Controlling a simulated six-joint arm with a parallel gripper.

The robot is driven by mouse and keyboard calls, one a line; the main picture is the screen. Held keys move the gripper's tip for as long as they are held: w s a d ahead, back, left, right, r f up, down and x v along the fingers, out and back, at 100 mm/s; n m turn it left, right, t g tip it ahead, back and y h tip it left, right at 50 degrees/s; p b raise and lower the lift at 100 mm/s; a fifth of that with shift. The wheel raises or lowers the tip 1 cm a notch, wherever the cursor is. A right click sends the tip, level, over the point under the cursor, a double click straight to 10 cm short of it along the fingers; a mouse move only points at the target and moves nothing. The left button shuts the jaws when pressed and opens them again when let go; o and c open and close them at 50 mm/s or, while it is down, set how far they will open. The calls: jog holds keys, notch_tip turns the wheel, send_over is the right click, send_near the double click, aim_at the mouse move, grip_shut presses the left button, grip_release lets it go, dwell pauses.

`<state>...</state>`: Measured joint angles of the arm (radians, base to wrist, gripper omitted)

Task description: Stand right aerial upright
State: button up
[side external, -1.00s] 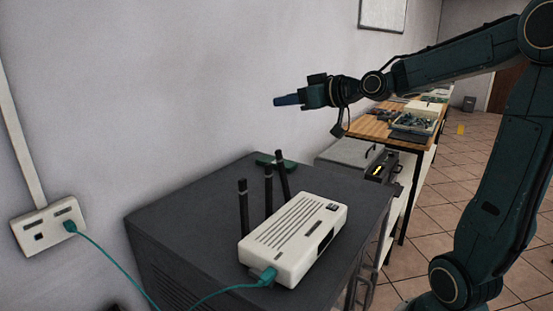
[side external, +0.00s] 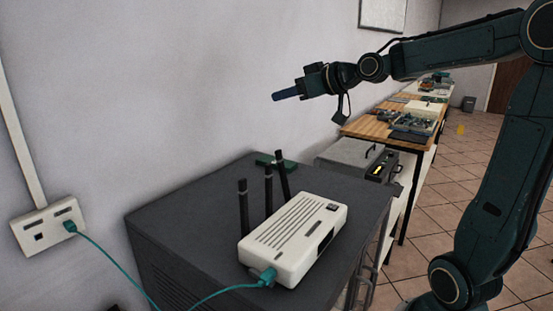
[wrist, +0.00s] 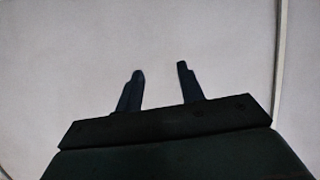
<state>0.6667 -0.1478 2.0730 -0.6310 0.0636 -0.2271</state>
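The white router (side external: 294,237) sits on the dark grey cabinet with three black aerials along its back edge. The right aerial (side external: 284,183) leans a little, its top toward the left in the side view. The middle aerial (side external: 268,190) and left aerial (side external: 244,208) look close to upright. My gripper (side external: 275,97) is in the air above and behind the aerials, in front of the wall and apart from them. In the wrist view its two fingers (wrist: 160,71) are spread with nothing between them. The router and aerials do not show in the wrist view.
A teal cable (side external: 110,262) runs from the white wall socket (side external: 45,228) to a plug (side external: 268,275) on the router's front left. A green object (side external: 270,160) lies at the back of the cabinet top (side external: 180,220). A wooden bench (side external: 371,127) with trays stands behind.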

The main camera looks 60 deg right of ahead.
aim_at(282, 160)
notch_tip(282, 160, down, 7)
jog(key=s+g, duration=0.2)
jog(key=g, duration=0.7)
jog(key=shift+s+r+g, duration=0.15)
jog(key=shift+s+g, duration=0.1)
jog(key=shift+g, duration=0.05)
jog(key=x, duration=1.4)
jog(key=shift+r, duration=0.1)
grip_shut()
